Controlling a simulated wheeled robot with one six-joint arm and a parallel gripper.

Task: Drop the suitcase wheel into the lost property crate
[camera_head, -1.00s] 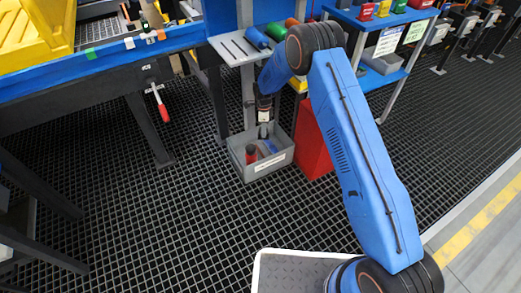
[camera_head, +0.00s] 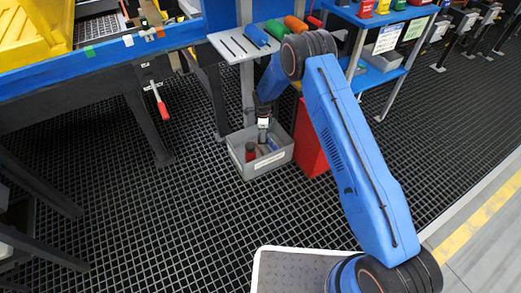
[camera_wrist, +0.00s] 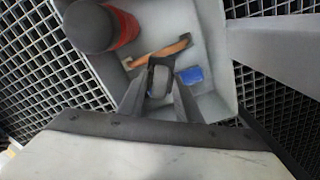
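The grey lost property crate (camera_head: 256,171) stands on the black grid floor, with a white label on its front. My gripper (camera_head: 262,137) points down into the crate's opening. In the wrist view, my gripper (camera_wrist: 158,72) has its two fingers closed in on a small dark grey rounded piece, which looks like the suitcase wheel (camera_wrist: 158,83). The piece is held over the inside of the crate (camera_wrist: 212,28), partly hidden by the fingers. In the head view the wheel cannot be told apart from the gripper.
In the crate lie a red bottle with a dark cap (camera_wrist: 92,28), an orange-brown strip (camera_wrist: 165,50) and a blue piece (camera_wrist: 192,75). A red bin (camera_head: 310,145) stands close right of the crate. A grey shelf (camera_head: 236,47) with coloured rolls is above.

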